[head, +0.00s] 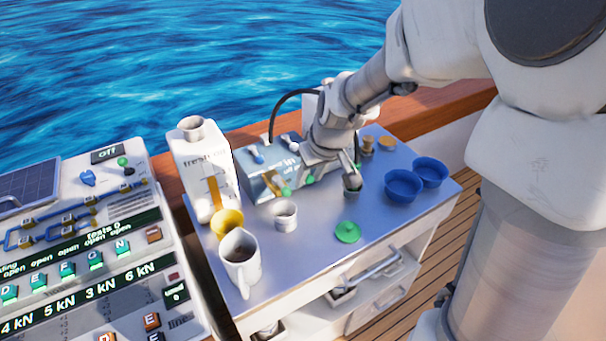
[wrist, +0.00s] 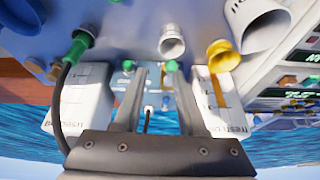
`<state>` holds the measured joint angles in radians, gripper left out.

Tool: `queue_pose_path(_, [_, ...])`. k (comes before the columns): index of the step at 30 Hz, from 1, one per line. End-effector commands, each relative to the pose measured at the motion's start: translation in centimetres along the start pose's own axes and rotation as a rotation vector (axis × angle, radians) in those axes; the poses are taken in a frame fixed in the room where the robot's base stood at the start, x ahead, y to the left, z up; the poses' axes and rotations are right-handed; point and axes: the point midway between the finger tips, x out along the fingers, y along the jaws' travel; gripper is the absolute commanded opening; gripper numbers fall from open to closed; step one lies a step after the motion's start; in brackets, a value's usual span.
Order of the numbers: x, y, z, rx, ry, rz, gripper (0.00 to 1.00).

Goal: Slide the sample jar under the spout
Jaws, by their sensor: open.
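A small pale open jar (head: 285,216), which looks like the sample jar, stands upright on the blue-grey worktop; it also shows in the wrist view (wrist: 172,42). A smaller dark-mouthed cup (head: 352,183) stands to its right, below a green-tipped part; which of the two is the sample jar is not certain. In the wrist view a green nozzle (wrist: 78,45) on a black hose is close to that cup. My gripper (wrist: 160,70) is open, with no object between its fingers. The pale jar lies beyond the fingertips, apart from them. My wrist hides part of the machine.
A fresh-oil container (head: 200,165) stands at the left with a yellow cup (head: 228,223) in front. A white mug (head: 240,260) is near the front edge. A green lid (head: 347,231) and blue bowls (head: 402,185) lie to the right.

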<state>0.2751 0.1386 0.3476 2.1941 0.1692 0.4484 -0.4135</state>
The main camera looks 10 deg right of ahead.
Motion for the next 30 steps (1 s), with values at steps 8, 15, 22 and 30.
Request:
queue_pose_path(8, [0.0,0.1,0.0,0.001,0.000,0.001,0.41])
queue_pose_path(15, [1.3,0.0,0.1,0.001,-0.002,-0.001,0.41])
queue_pose_path(22, [5.3,0.0,0.2,0.000,-0.004,-0.003,0.41])
queue_pose_path(30, [10.5,-0.1,0.1,0.000,-0.003,-0.002,0.41])
